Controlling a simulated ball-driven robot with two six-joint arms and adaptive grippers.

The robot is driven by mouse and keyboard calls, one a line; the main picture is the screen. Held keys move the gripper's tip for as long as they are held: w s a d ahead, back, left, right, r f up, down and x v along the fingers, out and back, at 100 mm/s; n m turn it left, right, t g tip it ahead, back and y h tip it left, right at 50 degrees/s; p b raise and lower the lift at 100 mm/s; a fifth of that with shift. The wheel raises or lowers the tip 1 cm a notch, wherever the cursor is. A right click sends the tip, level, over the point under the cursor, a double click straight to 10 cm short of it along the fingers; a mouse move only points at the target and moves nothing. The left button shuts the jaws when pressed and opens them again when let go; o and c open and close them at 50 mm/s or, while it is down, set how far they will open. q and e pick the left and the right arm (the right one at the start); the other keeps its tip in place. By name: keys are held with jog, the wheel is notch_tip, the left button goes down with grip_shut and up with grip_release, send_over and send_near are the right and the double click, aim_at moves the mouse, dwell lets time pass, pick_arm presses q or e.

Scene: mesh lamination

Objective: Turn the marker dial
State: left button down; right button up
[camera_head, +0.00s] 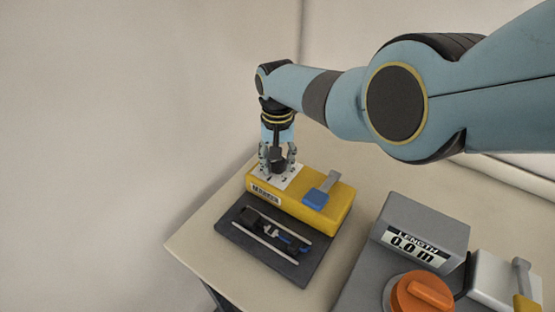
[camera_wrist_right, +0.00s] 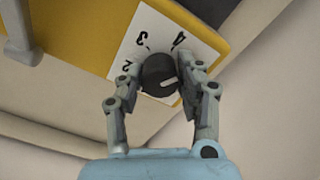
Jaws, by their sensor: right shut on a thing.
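The marker dial (camera_wrist_right: 158,76) is a dark round knob with a white pointer line, on a white plate (camera_wrist_right: 126,48) with black numbers; 2, 3 and 4 are readable. The pointer lies toward the right in the wrist view, below the 4. The plate is on top of a yellow box (camera_head: 318,216) with a blue lever (camera_head: 318,197). My right gripper (camera_head: 277,168) comes down on the dial from above; in the wrist view its fingers (camera_wrist_right: 160,84) are closed around the dial's two sides. In the head view the fingers mostly hide the dial. My left gripper is not in view.
A dark tray (camera_head: 236,238) with two rails and a small black and blue part stands in front of the yellow box. At the right are a grey unit (camera_head: 424,218) reading "LENGTH 0.0 m" and an orange knob (camera_head: 424,294). The table's left edge is close to the tray.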

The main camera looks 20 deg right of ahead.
jog(key=m, duration=0.5)
jog(key=shift+m, duration=0.4)
dwell(0.3)
jog(key=o, duration=1.1)
jog(key=shift+o, duration=0.2)
jog(key=shift+r, duration=0.1)
notch_tip(320, 180, up, 12)
